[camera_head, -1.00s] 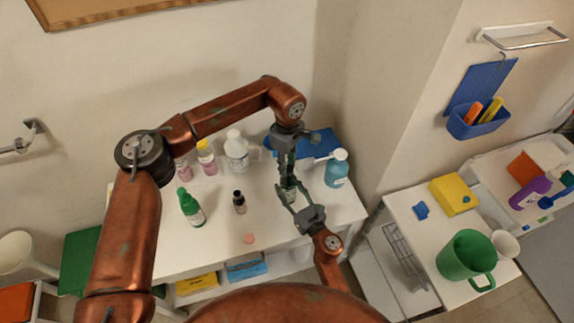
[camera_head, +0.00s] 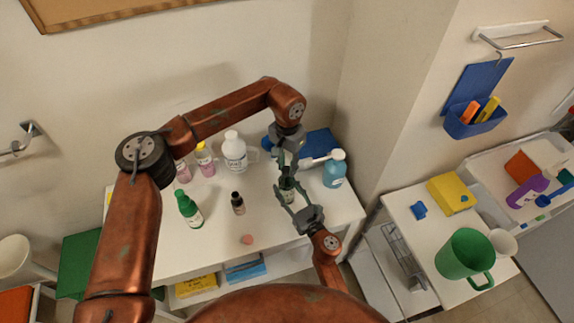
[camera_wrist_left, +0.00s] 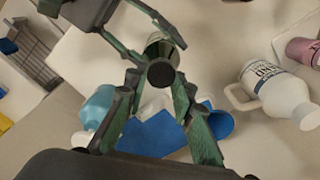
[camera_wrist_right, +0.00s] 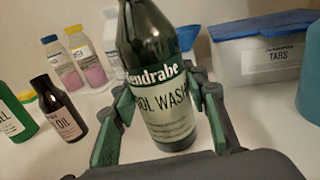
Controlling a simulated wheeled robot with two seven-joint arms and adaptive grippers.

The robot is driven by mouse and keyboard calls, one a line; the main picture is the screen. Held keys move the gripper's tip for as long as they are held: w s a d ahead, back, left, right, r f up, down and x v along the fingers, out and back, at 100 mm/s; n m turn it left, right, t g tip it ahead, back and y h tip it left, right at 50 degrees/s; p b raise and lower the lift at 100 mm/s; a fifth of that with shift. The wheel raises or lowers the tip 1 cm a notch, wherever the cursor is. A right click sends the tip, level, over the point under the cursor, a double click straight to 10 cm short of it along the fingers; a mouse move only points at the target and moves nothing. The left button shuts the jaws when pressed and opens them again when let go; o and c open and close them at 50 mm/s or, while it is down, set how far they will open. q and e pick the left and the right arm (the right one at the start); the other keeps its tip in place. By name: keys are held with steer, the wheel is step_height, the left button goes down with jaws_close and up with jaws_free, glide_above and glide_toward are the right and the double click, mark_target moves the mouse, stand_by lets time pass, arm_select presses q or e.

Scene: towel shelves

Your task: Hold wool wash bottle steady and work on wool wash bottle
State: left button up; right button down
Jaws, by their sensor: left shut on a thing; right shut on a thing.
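The wool wash bottle (camera_wrist_right: 160,90) is dark green with a pale label and stands upright in the right wrist view. It is small and partly hidden between my grippers in the head view (camera_head: 287,190). My right gripper (camera_wrist_right: 160,120) is shut on the bottle's body from the front, one finger on each side. My left gripper (camera_wrist_left: 160,85) reaches down from above and is shut on the dark round cap (camera_wrist_left: 160,74) at the bottle's top. The bottle's top is cut off in the right wrist view.
A green bottle (camera_head: 188,208), a small dark bottle (camera_head: 238,203) and a pink round thing (camera_head: 246,239) are on the white table to the left. A white jug (camera_head: 234,152) stands behind. A blue bottle (camera_head: 334,170) stands close on the right.

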arm_select(q)
steer(key=o, duration=0.7)
steer(key=shift+r, duration=2.3)
steer(key=shift+d, duration=0.1)
